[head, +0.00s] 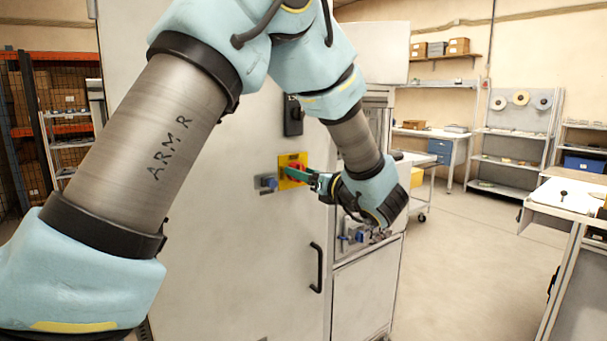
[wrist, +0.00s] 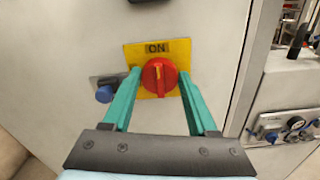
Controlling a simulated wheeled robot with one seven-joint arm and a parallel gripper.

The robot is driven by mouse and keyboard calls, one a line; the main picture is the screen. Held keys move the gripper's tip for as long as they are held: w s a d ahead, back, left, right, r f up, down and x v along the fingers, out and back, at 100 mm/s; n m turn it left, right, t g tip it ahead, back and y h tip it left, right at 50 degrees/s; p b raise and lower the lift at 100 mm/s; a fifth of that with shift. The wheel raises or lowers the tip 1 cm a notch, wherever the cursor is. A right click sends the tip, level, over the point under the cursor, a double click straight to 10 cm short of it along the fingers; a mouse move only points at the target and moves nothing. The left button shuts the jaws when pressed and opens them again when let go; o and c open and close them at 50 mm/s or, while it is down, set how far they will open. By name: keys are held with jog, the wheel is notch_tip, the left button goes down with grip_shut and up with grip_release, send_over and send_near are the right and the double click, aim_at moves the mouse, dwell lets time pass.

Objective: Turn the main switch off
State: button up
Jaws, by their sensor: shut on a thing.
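The main switch is a red rotary knob (wrist: 158,74) on a yellow plate (wrist: 132,51), mounted on the front of a pale grey cabinet. The plate reads "ON" above the knob, and the knob's grip stands about upright, towards that word. In the head view the red knob (head: 295,170) is partly hidden by my fingers. My gripper (head: 305,175) reaches it from the right. In the wrist view its two green fingers (wrist: 160,78) lie on the left and right sides of the knob, shut on it.
A blue knob (head: 268,183) on a grey plate sits just left of the switch. A black handle (head: 316,267) is below on the cabinet (head: 230,270). A dark fitting (head: 292,115) is above. Open floor (head: 450,270) lies to the right.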

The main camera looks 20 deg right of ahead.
jog(key=c, duration=0.5)
jog(key=shift+f+b, duration=0.15)
jog(key=shift+b, duration=0.4)
jog(key=n+b, duration=0.9)
jog(key=b, duration=0.6)
jog(key=n+b, duration=0.9)
jog(key=b, duration=0.7)
jog(key=shift+a+f, duration=0.15)
jog(key=shift+a, duration=0.05)
